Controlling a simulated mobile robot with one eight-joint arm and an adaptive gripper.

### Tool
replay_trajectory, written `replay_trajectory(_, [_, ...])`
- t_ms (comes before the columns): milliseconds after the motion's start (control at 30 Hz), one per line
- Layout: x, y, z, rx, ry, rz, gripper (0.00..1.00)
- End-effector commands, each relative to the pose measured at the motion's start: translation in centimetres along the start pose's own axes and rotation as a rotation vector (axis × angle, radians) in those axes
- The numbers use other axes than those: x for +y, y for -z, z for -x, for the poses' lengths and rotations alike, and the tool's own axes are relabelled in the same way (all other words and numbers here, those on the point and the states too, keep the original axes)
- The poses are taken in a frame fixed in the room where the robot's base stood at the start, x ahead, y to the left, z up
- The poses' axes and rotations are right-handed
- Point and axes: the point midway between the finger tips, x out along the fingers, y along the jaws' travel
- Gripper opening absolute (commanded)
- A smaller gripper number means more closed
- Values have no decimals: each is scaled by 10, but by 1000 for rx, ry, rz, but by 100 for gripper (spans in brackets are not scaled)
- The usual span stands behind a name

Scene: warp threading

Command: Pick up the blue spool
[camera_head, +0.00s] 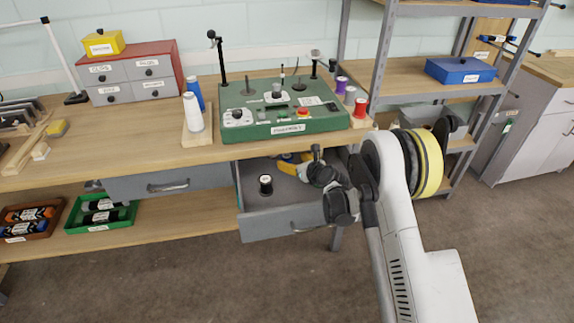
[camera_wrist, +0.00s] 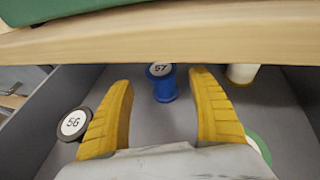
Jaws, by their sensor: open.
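The blue spool (camera_wrist: 165,90) stands upright in the open drawer (camera_head: 285,222), its white top label reading 57. In the wrist view it lies beyond and between the yellow fingertips of my gripper (camera_wrist: 161,81), nearer the right one. My gripper is open and empty, with the fingers wide apart and no visible contact with the spool. In the head view my gripper (camera_head: 288,163) reaches into the drawer below the table edge, and I cannot make out the blue spool there.
A black spool labelled 56 (camera_wrist: 74,123) stands left of the fingers; it also shows in the head view (camera_head: 265,186). A pale spool (camera_wrist: 242,73) and a partly hidden green-rimmed spool (camera_wrist: 258,147) are to the right. The wooden tabletop edge (camera_wrist: 160,42) overhangs the drawer's back.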

Motion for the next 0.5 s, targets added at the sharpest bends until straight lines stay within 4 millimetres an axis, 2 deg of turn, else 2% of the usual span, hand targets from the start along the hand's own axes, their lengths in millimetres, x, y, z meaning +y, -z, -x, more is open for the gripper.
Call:
replay_trajectory(100, [-2,3,-23,1,-1,1,69])
replay_trajectory(200, [-2,1,-33,1,0,2,69])
replay_trajectory(500, [-2,-2,-37,1,0,1,67])
